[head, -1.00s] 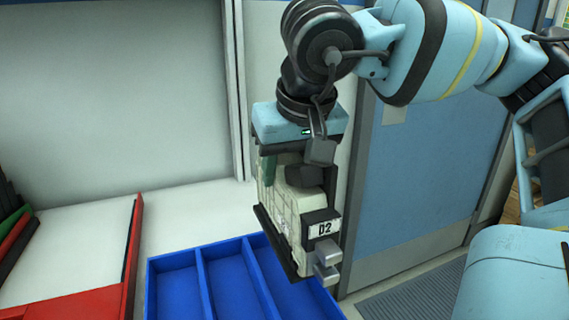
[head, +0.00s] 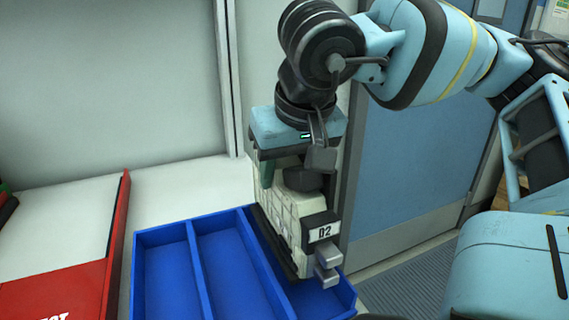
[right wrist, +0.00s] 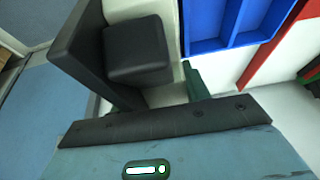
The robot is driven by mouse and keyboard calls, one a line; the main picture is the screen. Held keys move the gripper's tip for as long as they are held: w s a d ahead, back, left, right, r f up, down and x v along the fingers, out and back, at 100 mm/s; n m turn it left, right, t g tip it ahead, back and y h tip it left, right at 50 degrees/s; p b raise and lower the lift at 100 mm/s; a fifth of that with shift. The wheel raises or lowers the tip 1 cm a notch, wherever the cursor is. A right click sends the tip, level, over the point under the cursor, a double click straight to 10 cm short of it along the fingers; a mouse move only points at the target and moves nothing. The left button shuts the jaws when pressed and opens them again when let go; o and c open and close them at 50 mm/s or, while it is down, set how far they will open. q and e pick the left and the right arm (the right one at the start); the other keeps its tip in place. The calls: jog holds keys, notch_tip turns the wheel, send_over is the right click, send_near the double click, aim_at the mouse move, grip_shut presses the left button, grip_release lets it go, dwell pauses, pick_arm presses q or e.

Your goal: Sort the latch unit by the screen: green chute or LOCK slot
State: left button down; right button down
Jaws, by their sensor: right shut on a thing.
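The latch unit (head: 283,212) is a pale, boxy block with a dark label plate reading D2 and grey metal prongs at its lower right. My right gripper (head: 290,180) is shut on it and holds it upright above the right part of the blue divided tray (head: 188,228). In the right wrist view, a dark finger pad (right wrist: 138,50) lies close against a pale surface, with the blue tray beyond. The screen, a green chute and the LOCK slot cannot be made out. My left gripper is not in view.
A red-edged white area (head: 112,235) with partly cut-off lettering lies left of the tray. Dark and green strips show at the far left edge. A blue door panel (head: 405,170) and grey ribbed mat (head: 405,268) are at the right.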

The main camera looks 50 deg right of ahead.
jog(key=shift+f+b, duration=0.4)
jog(key=shift+f, duration=0.45)
jog(key=shift+f+b, duration=0.6)
jog(key=shift+f, duration=0.55)
jog(key=shift+f+b, duration=0.1)
jog(key=shift+b, duration=0.2)
jog(key=c, duration=0.6)
grip_release()
